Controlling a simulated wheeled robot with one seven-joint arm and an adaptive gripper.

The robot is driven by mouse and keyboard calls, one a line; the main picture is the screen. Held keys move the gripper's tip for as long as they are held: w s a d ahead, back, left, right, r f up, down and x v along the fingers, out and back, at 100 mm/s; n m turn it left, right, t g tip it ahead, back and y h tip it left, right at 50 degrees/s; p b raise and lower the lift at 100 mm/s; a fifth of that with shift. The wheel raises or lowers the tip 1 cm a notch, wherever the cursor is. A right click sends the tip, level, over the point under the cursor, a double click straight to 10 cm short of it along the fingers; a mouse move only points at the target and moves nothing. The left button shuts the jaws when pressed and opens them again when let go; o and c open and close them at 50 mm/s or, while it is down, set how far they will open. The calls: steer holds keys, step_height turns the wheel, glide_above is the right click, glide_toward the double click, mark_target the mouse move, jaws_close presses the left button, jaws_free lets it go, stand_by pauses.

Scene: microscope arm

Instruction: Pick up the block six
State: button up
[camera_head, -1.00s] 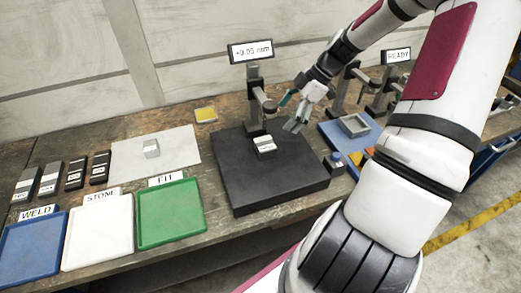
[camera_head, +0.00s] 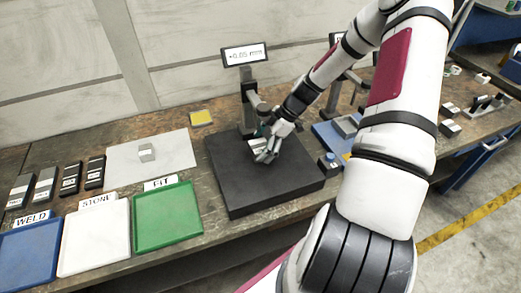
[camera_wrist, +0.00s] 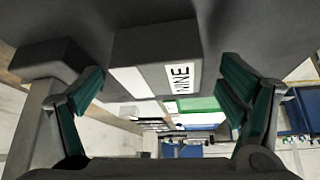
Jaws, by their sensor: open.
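A small grey block (camera_wrist: 155,50) with a white label stands on the black plate (camera_head: 290,184). In the wrist view the label seems to read "NINE"; I read no "SIX" on any block. My gripper (camera_head: 268,155) is at this block above the plate and mostly hides it in the head view. In the wrist view my gripper (camera_wrist: 162,88) is open, with one green-padded finger on each side of the block and gaps between. Another small grey block (camera_head: 147,152) lies on the pale sheet (camera_head: 178,148); its label is too small to read.
A gauge stand with a display (camera_head: 244,54) rises right behind my gripper. Blue (camera_head: 28,258), white (camera_head: 92,240) and green (camera_head: 168,216) trays lie at front left, with several dark labelled blocks (camera_head: 70,178) behind them. A blue tray (camera_head: 330,136) is right of the plate.

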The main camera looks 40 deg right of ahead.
steer(key=shift+w+a+f, duration=0.15)
steer(key=shift+a+f, duration=0.1)
steer(key=shift+f, duration=0.15)
jaws_close()
steer(key=shift+r, duration=0.15)
steer(key=shift+r, duration=1.3)
steer(key=s+d+b, duration=0.1)
steer(key=s+d, duration=0.3)
steer(key=d, duration=0.4)
steer(key=s+d+b, duration=0.1)
steer(key=s+d, duration=0.3)
steer(key=d, duration=0.4)
steer(key=shift+r, duration=0.35)
